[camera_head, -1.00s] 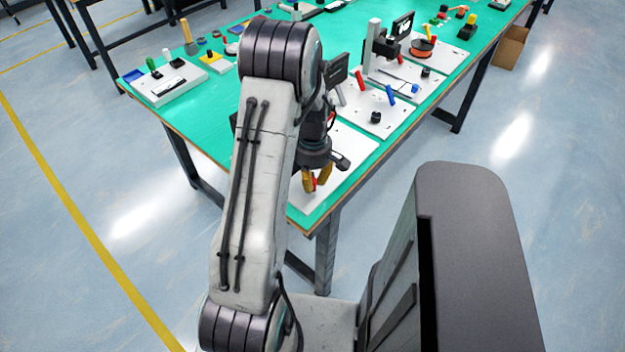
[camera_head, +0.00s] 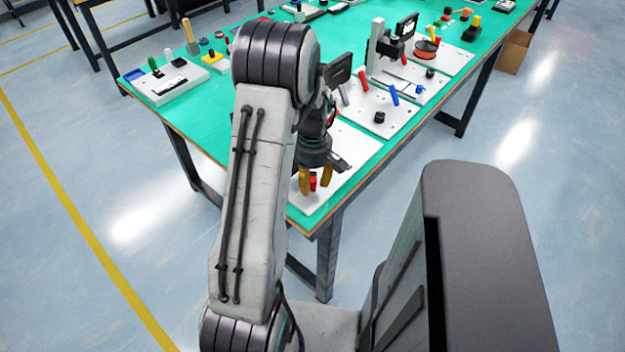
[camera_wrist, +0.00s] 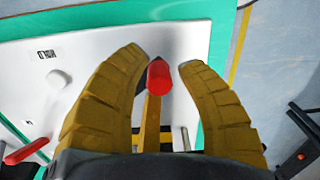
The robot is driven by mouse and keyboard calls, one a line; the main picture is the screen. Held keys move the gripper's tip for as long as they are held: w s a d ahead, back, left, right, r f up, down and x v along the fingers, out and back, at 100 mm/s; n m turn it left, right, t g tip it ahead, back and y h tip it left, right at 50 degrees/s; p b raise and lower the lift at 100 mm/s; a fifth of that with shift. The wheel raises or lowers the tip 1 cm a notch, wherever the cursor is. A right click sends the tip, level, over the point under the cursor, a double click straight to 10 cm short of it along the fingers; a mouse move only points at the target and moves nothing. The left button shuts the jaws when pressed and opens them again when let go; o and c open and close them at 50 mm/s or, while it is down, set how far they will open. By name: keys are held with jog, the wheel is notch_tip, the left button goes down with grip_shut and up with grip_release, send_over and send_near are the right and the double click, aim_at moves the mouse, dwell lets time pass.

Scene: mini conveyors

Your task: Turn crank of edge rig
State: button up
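The crank has a red handle (camera_wrist: 159,77) on a yellow arm (camera_wrist: 152,122). It stands on a white board (camera_wrist: 90,85) at the table's near corner. My gripper (camera_wrist: 164,62) has two yellow ribbed fingers, one on each side of the red handle. They are open, with small gaps visible beside the handle. In the head view my gripper (camera_head: 316,185) points down at the near board (camera_head: 345,145), with the red handle (camera_head: 313,184) between its fingers. The crank's base is partly hidden by my gripper.
A red lever (camera_wrist: 27,151) and a white knob (camera_wrist: 59,79) are to the left in the wrist view. More white boards with levers (camera_head: 375,110) stand farther along the green table (camera_head: 215,115). The table edge is close by, with open floor beyond.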

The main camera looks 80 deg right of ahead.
aim_at(313, 178)
jog(key=shift+o, duration=1.1)
jog(key=shift+r, duration=0.1)
notch_tip(313, 178, up, 12)
jog(key=shift+d, duration=0.2)
jog(key=shift+o, duration=0.2)
